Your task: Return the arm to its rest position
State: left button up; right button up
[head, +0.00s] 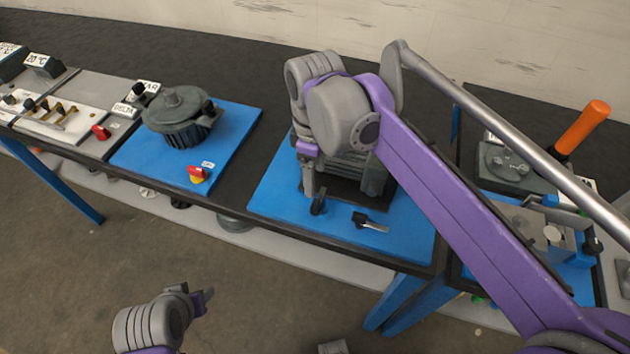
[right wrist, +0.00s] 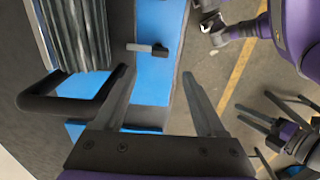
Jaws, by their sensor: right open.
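My right arm crosses the head view from the right, over the bench. Its gripper (head: 308,180) points down beside a dark grey ribbed machine (head: 375,178) on a blue board (head: 272,193). In the right wrist view its two fingers (right wrist: 158,74) stand well apart with nothing between them. A black-handled lever (head: 370,222) lies on the board; it also shows beyond the fingertips in the wrist view (right wrist: 148,48). My left gripper (head: 203,298) is low in the head view, over the floor in front of the bench. Its jaw opening is unclear.
A black curved handle (right wrist: 58,95) is close beside one right finger. A round grey motor (head: 178,115) and a red-yellow switch (head: 197,174) are on the left blue board. An orange handle (head: 582,127) rises at right. Floor (head: 60,270) in front is mostly clear.

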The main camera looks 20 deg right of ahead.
jog(key=shift+r, duration=0.15)
dwell(0.4)
jog(key=s+d+f+m+t, duration=0.1)
jog(key=s+d+f+m, duration=0.1)
jog(key=s+f+m, duration=0.1)
jog(key=s+d+f+m+t+p, duration=0.1)
jog(key=s+d+f+m+t, duration=0.1)
jog(key=s+f+m, duration=0.2)
jog(key=s+d+f+m+t+p, duration=0.1)
jog(key=s+d+f+m+t, duration=0.1)
jog(key=s+f+m, duration=0.2)
jog(key=shift+s+d+f, duration=0.15)
jog(key=shift+s+d, duration=0.05)
jog(key=shift+s, duration=0.3)
jog(key=shift+s+d+f, duration=0.1)
jog(key=shift+s+d, duration=0.1)
jog(key=shift+s, duration=0.25)
